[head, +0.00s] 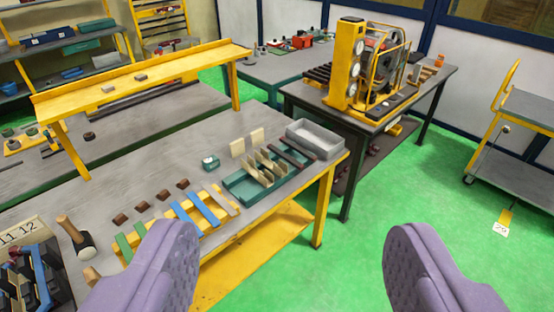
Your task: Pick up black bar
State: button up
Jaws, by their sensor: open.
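A dark, nearly black bar (297,152) lies at the right end of the teal tray (238,187), beside several beige upright plates. My gripper (290,245) is open and empty, its two purple padded fingers spread wide at the bottom of the view. It is nearer to the camera than the bench, and the bar shows between and beyond the fingers. The left finger covers part of the bench's front edge.
A grey bin (315,138) stands just behind the bar. Colored strips (200,210), brown blocks (162,195) and a mallet (76,234) lie to the left. A yellow machine (345,65) stands on the bench behind.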

aim_at(283, 155)
jog(key=i+z, duration=0.1)
jog(key=i, duration=1.4)
jog(key=i+j+z, duration=0.15)
jog(key=i, duration=1.4)
